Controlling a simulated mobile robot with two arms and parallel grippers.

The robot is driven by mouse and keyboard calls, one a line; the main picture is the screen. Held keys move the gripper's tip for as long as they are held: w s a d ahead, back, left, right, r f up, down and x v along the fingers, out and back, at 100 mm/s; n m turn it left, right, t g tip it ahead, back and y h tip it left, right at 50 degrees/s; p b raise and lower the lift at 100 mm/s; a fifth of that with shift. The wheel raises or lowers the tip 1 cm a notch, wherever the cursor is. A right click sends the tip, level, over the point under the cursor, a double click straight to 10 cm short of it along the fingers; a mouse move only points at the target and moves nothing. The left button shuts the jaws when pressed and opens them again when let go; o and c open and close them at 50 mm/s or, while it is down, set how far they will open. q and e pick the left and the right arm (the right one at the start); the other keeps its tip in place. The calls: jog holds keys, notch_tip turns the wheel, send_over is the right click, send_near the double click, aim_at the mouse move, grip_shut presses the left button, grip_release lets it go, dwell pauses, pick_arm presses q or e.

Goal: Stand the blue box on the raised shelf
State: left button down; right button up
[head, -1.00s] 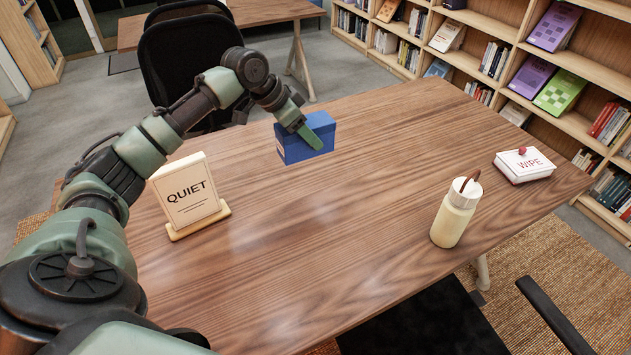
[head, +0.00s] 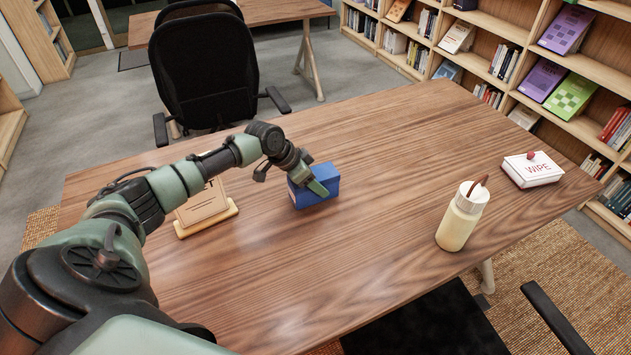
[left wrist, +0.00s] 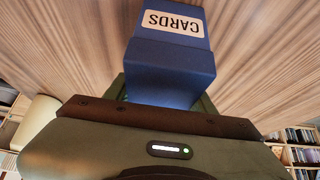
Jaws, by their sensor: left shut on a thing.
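The blue box (head: 327,195) is at the middle of the wooden table's far half. My left gripper (head: 318,187) is shut on it; one green finger lies across its side. In the left wrist view the blue box (left wrist: 172,62) sits between the fingers, with a white label reading CARDS that appears upside down. I cannot tell whether the box touches the tabletop or hangs just above it. No separate raised shelf stands out on the table; bookcase shelves (head: 560,115) are at the back right. My right gripper is not in view.
A QUIET sign (head: 205,208) stands left of the box, partly behind my left arm. A cream bottle (head: 458,225) and a white WIPE box (head: 532,168) are at the right. A black chair (head: 205,75) is behind the table. The table's (head: 330,270) middle is clear.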

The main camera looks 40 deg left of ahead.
pick_arm(q)
jog(key=c, duration=0.5)
grip_release()
